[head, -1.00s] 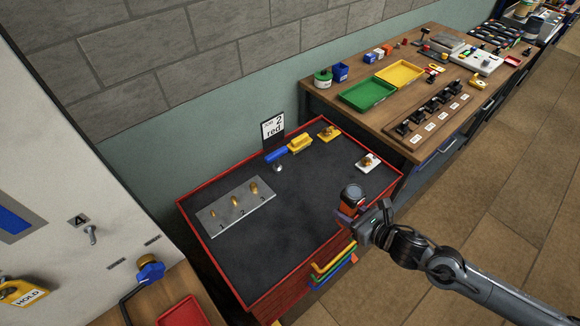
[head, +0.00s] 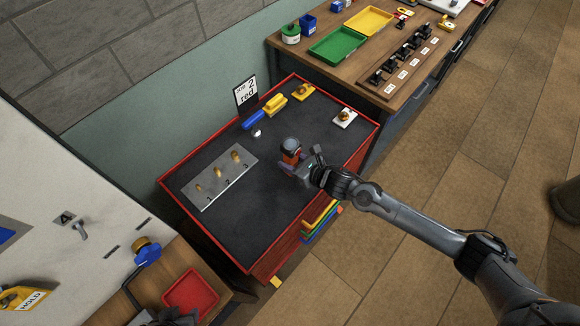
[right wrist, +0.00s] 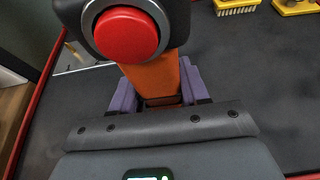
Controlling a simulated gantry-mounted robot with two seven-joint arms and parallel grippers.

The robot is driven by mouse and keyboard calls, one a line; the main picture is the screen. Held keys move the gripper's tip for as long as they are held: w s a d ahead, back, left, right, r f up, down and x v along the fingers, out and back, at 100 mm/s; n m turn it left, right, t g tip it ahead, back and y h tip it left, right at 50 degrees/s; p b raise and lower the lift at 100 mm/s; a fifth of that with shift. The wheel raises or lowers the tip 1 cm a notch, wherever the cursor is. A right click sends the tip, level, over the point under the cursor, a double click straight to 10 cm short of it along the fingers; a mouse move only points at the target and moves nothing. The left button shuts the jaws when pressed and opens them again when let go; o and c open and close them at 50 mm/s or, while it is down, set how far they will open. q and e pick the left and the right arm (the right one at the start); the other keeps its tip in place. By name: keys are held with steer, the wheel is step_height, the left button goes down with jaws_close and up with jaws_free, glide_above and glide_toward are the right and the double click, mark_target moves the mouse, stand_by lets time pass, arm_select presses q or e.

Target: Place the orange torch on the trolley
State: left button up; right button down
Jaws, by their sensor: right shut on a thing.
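The orange torch (head: 289,156) has a dark head and, in the right wrist view (right wrist: 152,75), an orange body with a round red face on its head. My right gripper (head: 294,168) is shut on it, with purple fingers on both sides of the orange body. The torch is upright or nearly so, over the right part of the trolley (head: 245,240), which has red edges and a dark top. I cannot tell whether its base touches the top. My left gripper is not clearly seen.
The trolley's front middle is bare. A wooden bench (head: 350,72) stands behind.

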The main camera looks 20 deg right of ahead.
steer(key=shift+w+a+f, duration=0.1)
steer(key=shift+w+f, duration=0.05)
steer(key=shift+f, duration=1.9)
steer(key=shift+f, duration=0.2)
steer(key=c, duration=0.6)
jaws_free()
steer(key=shift+o, duration=0.2)
